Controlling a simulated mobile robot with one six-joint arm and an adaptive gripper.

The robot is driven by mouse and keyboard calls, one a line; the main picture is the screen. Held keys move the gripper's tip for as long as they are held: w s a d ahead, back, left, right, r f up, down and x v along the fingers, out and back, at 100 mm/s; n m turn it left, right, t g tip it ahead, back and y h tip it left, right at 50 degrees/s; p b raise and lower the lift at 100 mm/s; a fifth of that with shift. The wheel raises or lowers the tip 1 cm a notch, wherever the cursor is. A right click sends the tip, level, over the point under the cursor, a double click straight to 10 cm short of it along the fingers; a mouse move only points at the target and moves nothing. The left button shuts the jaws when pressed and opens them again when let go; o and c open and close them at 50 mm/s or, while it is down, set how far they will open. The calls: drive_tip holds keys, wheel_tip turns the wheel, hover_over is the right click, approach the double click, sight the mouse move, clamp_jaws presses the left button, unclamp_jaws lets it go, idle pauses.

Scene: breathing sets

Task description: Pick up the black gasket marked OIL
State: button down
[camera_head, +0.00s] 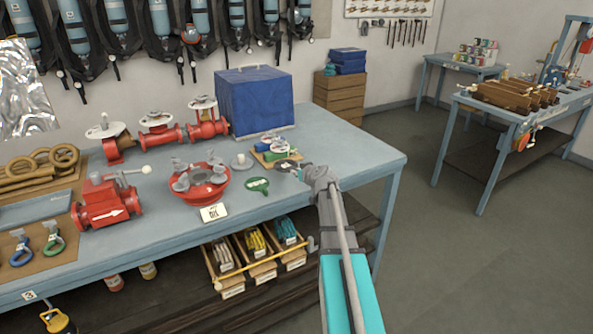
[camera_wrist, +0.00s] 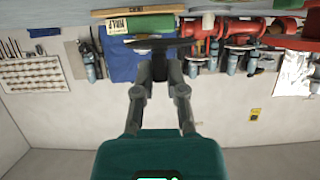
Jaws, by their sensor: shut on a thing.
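A dark, flat gasket (camera_head: 286,165) shows at the tip of my gripper (camera_head: 301,170) in the head view, over the right part of the blue-grey table. In the wrist view, which is upside down, my gripper (camera_wrist: 160,62) is shut on the thin dark gasket (camera_wrist: 160,43), seen nearly edge-on. I cannot read a mark on it. My fingers hide part of it. Whether it touches the table is unclear.
A green paddle-shaped piece (camera_head: 257,186) lies left of my gripper. A small wooden tray (camera_head: 266,161) with green and blue parts is just behind. A red flanged fitting (camera_head: 203,186) and a white OIL card (camera_head: 214,213) are further left. A blue box (camera_head: 254,100) stands behind.

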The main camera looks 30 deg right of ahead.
drive_tip(key=s+a+r+p, duration=0.4)
drive_tip(key=s+r+p, duration=0.2)
drive_tip(key=s, duration=0.5)
drive_tip(key=shift+a+r+p, duration=0.2)
drive_tip(key=shift+r+p, duration=0.1)
drive_tip(key=shift+r, duration=0.4)
